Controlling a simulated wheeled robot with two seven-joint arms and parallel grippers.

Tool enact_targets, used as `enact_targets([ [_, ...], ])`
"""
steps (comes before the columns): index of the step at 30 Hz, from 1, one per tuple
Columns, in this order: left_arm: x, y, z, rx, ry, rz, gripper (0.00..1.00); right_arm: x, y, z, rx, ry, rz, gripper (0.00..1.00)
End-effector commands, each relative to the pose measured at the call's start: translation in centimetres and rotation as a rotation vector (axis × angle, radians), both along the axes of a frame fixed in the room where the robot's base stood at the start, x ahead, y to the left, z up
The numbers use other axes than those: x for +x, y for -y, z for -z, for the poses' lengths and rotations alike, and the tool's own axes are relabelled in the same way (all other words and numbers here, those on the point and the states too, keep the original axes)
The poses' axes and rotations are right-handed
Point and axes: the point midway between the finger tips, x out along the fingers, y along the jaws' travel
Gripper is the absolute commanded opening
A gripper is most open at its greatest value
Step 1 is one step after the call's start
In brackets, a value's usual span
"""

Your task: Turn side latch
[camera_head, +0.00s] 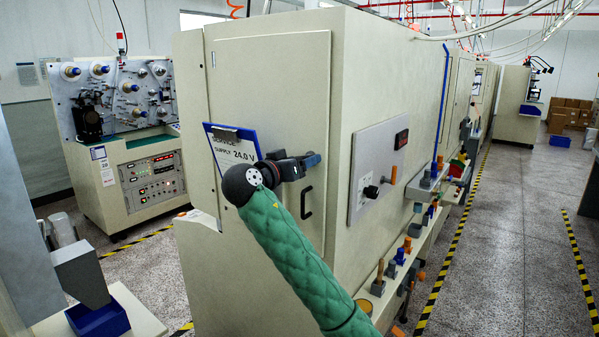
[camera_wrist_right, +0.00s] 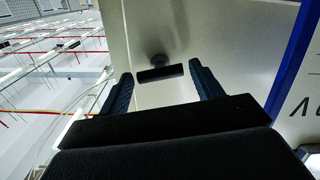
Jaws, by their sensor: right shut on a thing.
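The side latch (camera_wrist_right: 160,73) is a short black bar on a round stem on the cream cabinet panel. In the right wrist view it sits between the two blue-padded fingers of my right gripper (camera_wrist_right: 163,83), with the bar lying roughly across from finger to finger. My right gripper is shut on the latch. In the head view my right gripper (camera_head: 311,162) is at the cabinet door (camera_head: 270,90), near its right edge, and hides the latch there. My left gripper is not in view.
A blue clipboard (camera_head: 232,148) reading "SERVICE SUPPLY 24.0 V" hangs just left of my gripper. A black door handle (camera_head: 306,202) is below it. A control panel (camera_head: 378,165) and a ledge with several small parts are on the cabinet's right side. The aisle (camera_head: 500,240) is clear.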

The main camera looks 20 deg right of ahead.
Motion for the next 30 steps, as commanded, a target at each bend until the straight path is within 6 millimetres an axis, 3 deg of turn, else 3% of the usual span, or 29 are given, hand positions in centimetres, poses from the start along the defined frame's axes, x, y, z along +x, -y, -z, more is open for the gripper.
enact_targets([
  [6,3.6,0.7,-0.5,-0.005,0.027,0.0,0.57,0.0,-0.1,0.2,-0.067,-0.087,-0.002,0.42],
  [12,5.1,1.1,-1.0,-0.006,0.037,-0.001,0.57,0.0,-0.1,0.1,-0.162,-0.21,-0.003,0.42],
  [30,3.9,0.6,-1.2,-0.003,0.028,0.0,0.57,0.0,-0.1,-0.2,-0.514,-0.661,-0.003,0.42],
])
